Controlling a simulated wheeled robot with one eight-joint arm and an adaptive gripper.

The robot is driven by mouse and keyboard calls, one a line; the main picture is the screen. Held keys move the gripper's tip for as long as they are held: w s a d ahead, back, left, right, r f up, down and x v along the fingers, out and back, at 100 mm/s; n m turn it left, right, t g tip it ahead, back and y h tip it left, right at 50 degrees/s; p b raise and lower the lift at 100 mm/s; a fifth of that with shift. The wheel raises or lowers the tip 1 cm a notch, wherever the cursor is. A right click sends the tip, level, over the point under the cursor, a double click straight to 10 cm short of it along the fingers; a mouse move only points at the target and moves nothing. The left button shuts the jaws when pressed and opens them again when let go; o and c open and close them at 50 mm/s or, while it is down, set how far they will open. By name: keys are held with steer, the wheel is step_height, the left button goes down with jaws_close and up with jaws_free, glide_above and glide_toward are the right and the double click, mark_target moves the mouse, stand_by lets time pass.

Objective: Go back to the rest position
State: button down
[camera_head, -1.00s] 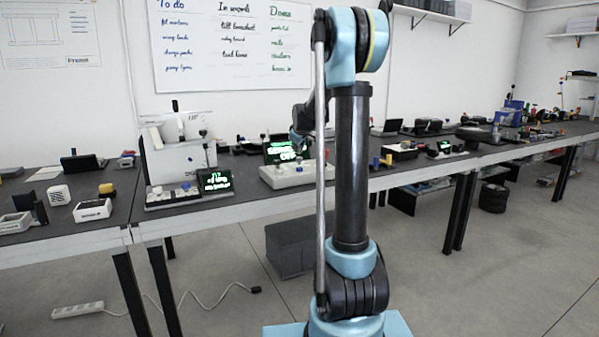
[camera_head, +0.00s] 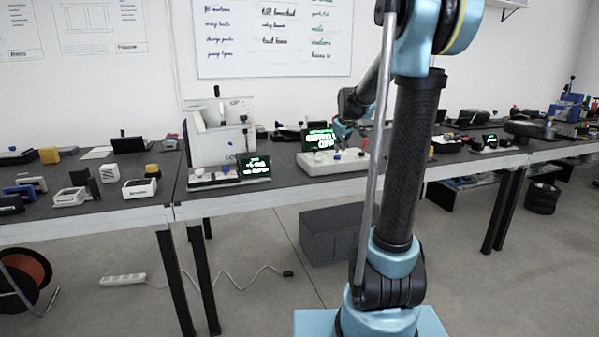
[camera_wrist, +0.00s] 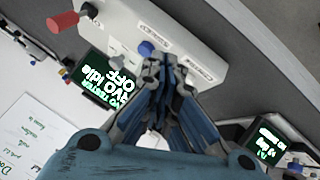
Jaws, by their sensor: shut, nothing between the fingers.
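My gripper (camera_wrist: 160,75) is shut and empty in the wrist view, its fingertips together in front of a white control box (camera_wrist: 195,30). A blue knob (camera_wrist: 146,48) on the box shows just beside the fingertips; I cannot tell whether they touch. In the head view my gripper (camera_head: 343,130) is small and partly hidden by my arm, over the white control box (camera_head: 330,162) on the bench. A screen with green text (camera_head: 319,139) stands behind the box, and the same screen (camera_wrist: 108,80) shows in the wrist view.
The long grey bench (camera_head: 120,210) runs across the view. A white machine (camera_head: 218,130) with a second green-text screen (camera_head: 257,166) stands left of the box. A dark grey crate (camera_head: 330,232) sits under the bench. A power strip (camera_head: 123,280) and cable lie on the open floor.

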steer(key=s+f+m+g, duration=0.2)
steer(key=s+f, duration=0.4)
steer(key=s, duration=0.8)
steer(key=s+f+m+g, duration=0.1)
steer(key=s+f, duration=0.5)
steer(key=s, duration=0.9)
steer(key=s+f+m+g, duration=0.2)
steer(key=s+f+m, duration=0.2)
steer(key=s, duration=1.1)
steer(key=shift+s+d+f+g, duration=0.15)
steer(key=shift+d+f+g, duration=0.2)
steer(key=shift+f, duration=0.55)
steer(key=shift+w+f, duration=0.2)
steer(key=shift+w, duration=0.3)
steer(key=shift+s, duration=0.1)
